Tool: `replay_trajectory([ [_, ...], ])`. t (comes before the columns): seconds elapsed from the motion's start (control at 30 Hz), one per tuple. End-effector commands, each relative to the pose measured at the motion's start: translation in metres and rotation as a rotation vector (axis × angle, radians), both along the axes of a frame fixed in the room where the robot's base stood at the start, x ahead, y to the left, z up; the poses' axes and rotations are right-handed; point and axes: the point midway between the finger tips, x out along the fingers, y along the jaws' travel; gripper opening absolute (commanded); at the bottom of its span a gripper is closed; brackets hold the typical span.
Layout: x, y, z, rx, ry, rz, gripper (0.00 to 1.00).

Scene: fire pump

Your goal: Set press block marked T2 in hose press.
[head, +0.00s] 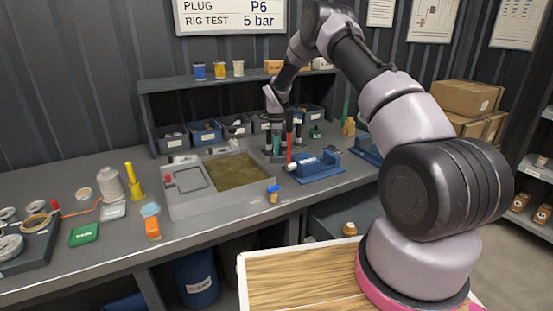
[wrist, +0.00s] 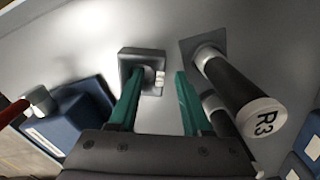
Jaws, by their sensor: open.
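My gripper (wrist: 158,85) is open, with its two teal fingers pointing down at the grey bench surface. A dark grey square block or holder with a hollow (wrist: 143,60) lies just past the left fingertip; a small pale piece shows at its right side. I see no T2 mark. A black cylinder marked R3 (wrist: 240,95) stands just right of the right finger, on a dark square base. In the head view my gripper (head: 276,148) is low over the bench, left of a blue press-like fixture (head: 318,168) with a red lever (head: 289,145). A blue body with a red bar (wrist: 75,125) shows at left in the wrist view.
A second dark cylinder (wrist: 222,112) stands close to the right finger. A sunken tray (head: 235,172) lies left of the gripper in the head view. Bins (head: 205,132) line the back under a shelf. A small blue-topped item (head: 273,193) stands at the bench front.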

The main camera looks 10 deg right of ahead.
Motion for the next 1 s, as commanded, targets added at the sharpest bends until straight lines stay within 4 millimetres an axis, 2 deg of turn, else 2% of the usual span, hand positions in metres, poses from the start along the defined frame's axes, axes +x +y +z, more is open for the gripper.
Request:
replay_trajectory([
  [0.03, 0.0, 0.0, 0.0001, 0.0, 0.0, 0.0, 0.37],
  [0.13, -0.0001, -0.0001, 0.0001, 0.0, 0.0, 0.0, 0.0],
  [1.0, 0.0, -0.0002, 0.0005, 0.0, 0.0, 0.0, 0.0],
])
